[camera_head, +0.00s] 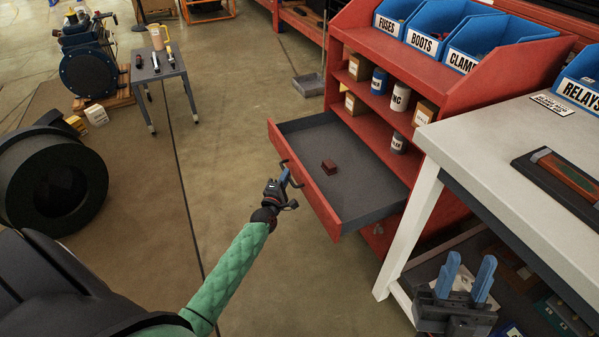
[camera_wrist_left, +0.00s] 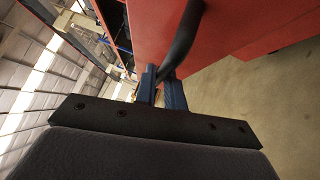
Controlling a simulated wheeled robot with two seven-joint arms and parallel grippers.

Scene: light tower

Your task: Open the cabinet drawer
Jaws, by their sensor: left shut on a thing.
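The red cabinet (camera_head: 430,95) stands at the right of the head view. Its drawer (camera_head: 310,190) is pulled well out, with a red front and a grey inside. A small dark red block (camera_head: 329,167) lies in the drawer. My left gripper (camera_head: 287,178) is at the drawer's front, shut on the dark bar handle. The handle (camera_wrist_left: 183,38) shows in the left wrist view, running up from between the blue fingers (camera_wrist_left: 162,88) against the red front. My right gripper (camera_head: 467,281) is at the lower right, its blue fingers apart and nothing between them.
A white-topped workbench (camera_head: 480,150) stands at the right, close to my right gripper. Blue bins (camera_head: 437,28) sit on the cabinet, and cans and boxes stand on its shelves. A small grey table (camera_head: 158,66) and a black wheel (camera_head: 55,182) are at the left. The floor left of the drawer is clear.

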